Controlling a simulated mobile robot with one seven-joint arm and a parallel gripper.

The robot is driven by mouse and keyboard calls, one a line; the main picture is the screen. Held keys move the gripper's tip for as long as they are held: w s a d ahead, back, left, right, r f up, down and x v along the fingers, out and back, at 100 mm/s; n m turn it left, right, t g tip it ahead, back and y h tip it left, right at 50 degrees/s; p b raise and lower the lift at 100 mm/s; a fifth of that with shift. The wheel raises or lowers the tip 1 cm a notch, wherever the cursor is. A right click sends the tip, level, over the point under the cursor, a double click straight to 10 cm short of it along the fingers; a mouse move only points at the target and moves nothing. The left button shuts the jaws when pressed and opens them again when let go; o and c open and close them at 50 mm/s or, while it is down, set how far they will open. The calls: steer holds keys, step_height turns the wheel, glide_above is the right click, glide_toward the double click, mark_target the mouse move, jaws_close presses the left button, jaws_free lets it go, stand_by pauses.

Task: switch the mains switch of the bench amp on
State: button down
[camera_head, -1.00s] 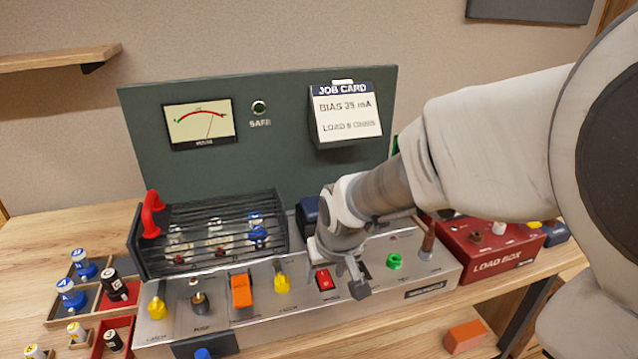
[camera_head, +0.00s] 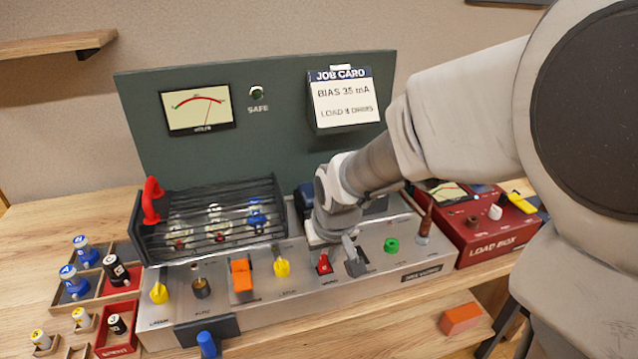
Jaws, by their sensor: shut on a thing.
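The bench amp's silver front chassis (camera_head: 300,302) runs along the table, with a black cage (camera_head: 208,222) behind it on the left. Which way the switch is tipped is not clear.
A red load box (camera_head: 486,236) stands right. An orange block (camera_head: 460,319) lies in front.

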mark_target(327, 275)
steer(key=p, duration=0.1)
steer(key=g+p, duration=0.1)
steer(key=p, duration=0.1)
steer(key=shift+w+r+g+h, duration=0.25)
steer(key=shift+r+g+h, duration=0.05)
steer(key=shift+w+a+f+g+p, duration=0.15)
steer(key=shift+g+p, duration=0.15)
steer(key=shift+p, duration=0.25)
steer(key=c, duration=0.6)
jaws_free()
steer(key=shift+f, duration=0.1)
steer(key=shift+c, duration=0.2)
step_height(327, 275, up, 17)
steer(key=s+p, duration=0.2)
steer(key=p, duration=0.2)
steer(key=shift+s+d, duration=0.2)
steer(key=shift+d, duration=0.2)
steer(key=shift+r, duration=0.2)
